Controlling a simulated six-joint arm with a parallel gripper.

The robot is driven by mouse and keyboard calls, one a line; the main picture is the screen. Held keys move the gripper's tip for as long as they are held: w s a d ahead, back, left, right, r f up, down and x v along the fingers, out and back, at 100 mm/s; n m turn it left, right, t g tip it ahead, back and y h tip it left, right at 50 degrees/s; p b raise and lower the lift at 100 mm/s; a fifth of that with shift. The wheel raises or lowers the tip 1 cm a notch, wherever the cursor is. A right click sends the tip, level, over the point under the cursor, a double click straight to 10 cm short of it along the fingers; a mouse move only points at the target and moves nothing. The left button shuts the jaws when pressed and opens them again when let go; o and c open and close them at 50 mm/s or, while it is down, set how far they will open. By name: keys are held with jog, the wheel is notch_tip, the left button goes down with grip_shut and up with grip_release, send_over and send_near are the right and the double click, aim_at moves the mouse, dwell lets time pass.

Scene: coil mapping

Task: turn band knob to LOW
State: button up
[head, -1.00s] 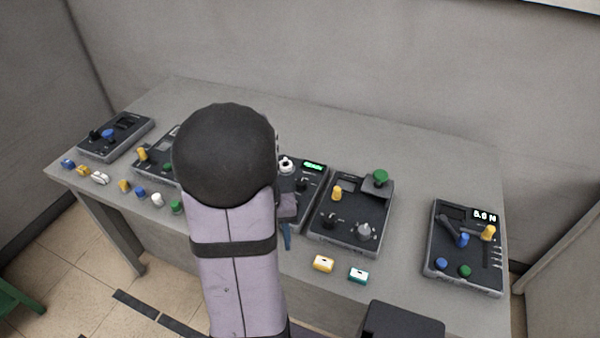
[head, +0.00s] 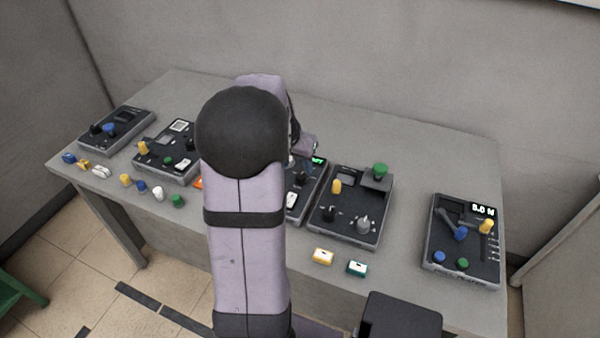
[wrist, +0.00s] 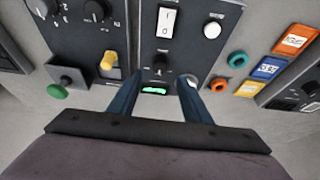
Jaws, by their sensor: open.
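A black knob (wrist: 160,63) with a pointer sits on the middle dark panel (wrist: 143,40), between my fingers in the wrist view. It also shows in the head view (head: 301,179), right of my arm. Its printed label is too small to read, so I cannot confirm it is the band knob or which setting it points to. My gripper (wrist: 159,77) is open, its two blue fingers apart around the knob's line of sight, with no visible contact. A lit green display (wrist: 154,90) shows between the fingers.
The panel also has a white rocker switch (wrist: 168,21) and a white knob (wrist: 212,29). A neighbouring panel carries a yellow knob (head: 336,187) and a green knob (head: 380,170). The table's back strip (head: 420,150) is clear.

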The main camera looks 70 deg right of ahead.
aim_at(301, 175)
jog(key=shift+p+x, duration=0.5)
jog(key=shift+x, duration=3)
jog(key=c, duration=1)
